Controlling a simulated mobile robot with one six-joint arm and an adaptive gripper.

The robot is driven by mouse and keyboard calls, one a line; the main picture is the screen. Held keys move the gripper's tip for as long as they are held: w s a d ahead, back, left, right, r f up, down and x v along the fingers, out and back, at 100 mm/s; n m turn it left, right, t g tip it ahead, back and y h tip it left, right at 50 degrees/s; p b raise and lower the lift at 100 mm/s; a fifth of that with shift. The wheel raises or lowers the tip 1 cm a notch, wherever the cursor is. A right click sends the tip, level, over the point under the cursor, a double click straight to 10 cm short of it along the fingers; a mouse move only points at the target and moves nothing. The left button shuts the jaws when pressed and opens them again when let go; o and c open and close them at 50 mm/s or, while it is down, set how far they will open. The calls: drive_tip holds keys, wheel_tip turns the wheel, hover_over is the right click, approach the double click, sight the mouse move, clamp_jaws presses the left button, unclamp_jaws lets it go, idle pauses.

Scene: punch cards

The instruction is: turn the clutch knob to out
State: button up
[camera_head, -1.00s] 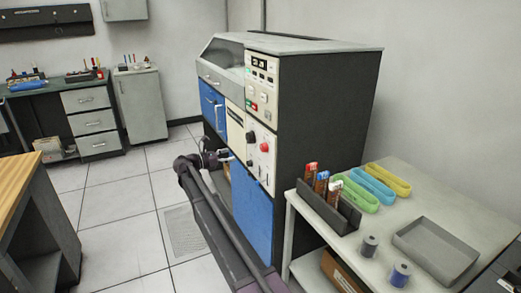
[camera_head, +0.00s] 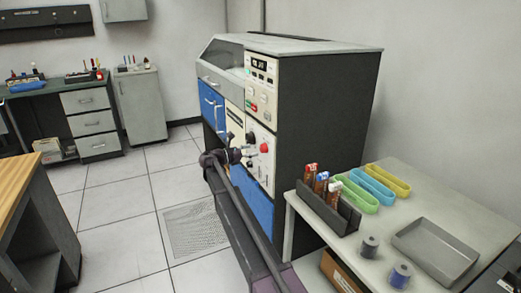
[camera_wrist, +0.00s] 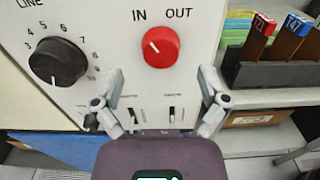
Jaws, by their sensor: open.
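The red clutch knob (camera_wrist: 160,47) is on the white control panel (camera_wrist: 205,30), below the labels IN and OUT. Its white mark points up and left, towards IN. In the head view the red knob (camera_head: 264,147) shows on the machine's front. My gripper (camera_wrist: 160,78) is open, with its fingers spread wide, one low on each side of the knob. Nothing is between the fingers. In the head view my gripper (camera_head: 248,154) is close to the panel, just left of and below the knob; the exact gap is unclear.
A black LINE dial (camera_wrist: 57,62) is left of the red knob. Two small slide switches (camera_wrist: 172,114) are below it, between my fingers. A table (camera_head: 345,250) to the right holds a card rack (camera_head: 325,210), coloured trays and a grey tray (camera_head: 436,250).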

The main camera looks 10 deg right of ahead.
sight(261, 148)
drive_tip(key=shift+x, duration=1.85)
drive_tip(key=c, duration=1.2)
